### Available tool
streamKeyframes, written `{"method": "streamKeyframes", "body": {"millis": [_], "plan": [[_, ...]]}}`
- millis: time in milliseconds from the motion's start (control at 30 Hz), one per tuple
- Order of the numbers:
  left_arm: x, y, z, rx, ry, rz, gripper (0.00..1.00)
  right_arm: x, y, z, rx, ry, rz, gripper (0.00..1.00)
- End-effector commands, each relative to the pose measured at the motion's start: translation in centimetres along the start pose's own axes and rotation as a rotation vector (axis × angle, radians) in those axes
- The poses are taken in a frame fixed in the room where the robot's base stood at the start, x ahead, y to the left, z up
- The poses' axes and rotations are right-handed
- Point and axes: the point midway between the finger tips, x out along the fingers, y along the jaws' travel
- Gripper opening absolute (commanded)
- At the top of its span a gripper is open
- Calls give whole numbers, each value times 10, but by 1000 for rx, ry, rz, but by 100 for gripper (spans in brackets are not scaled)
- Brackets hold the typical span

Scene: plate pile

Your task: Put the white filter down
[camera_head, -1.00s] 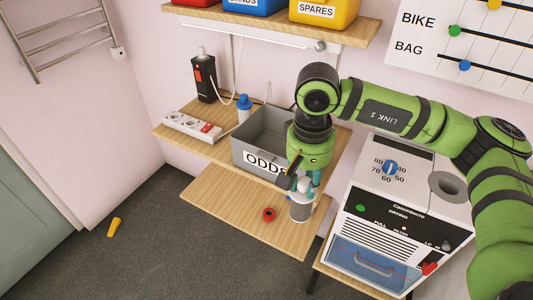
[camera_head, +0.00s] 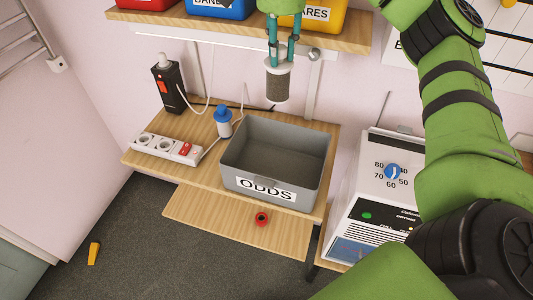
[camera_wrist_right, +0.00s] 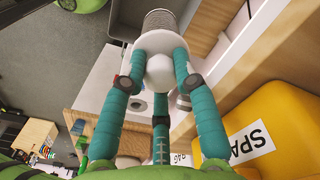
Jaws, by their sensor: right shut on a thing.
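The white filter (camera_head: 277,87) has a white cap and a grey mesh body. My right gripper (camera_head: 279,56) is shut on its white cap and holds it upright in the air. In the head view it shows above the back of the grey ODDS bin, just below the upper shelf edge. In the right wrist view, teal fingers close around the filter's white cap (camera_wrist_right: 160,45), and the mesh body points away from the gripper. My left gripper is not in view.
The grey ODDS bin (camera_head: 234,158) looks empty. A red ring (camera_head: 262,218) lies on the lower wooden board (camera_head: 215,216). A power strip (camera_head: 166,148) and a blue-capped bottle (camera_head: 223,122) stand left of the bin. A yellow SPARES bin (camera_wrist_right: 262,120) is close to the right gripper.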

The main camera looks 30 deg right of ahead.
Motion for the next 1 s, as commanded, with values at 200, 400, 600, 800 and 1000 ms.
{"method": "streamKeyframes", "body": {"millis": [200, 400, 600, 800, 1000], "plan": [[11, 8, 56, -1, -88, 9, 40, 54, 1, 0, -2, -2, 9, 0], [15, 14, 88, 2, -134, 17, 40, 102, 1, 1, -3, -2, 8, 0], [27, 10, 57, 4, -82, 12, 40, 149, 2, 1, -3, -3, 8, 0], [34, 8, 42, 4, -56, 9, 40, 196, 2, 1, -2, -4, 7, 0], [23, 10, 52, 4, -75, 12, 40, 228, 2, 0, -1, -1, 4, 0]]}}
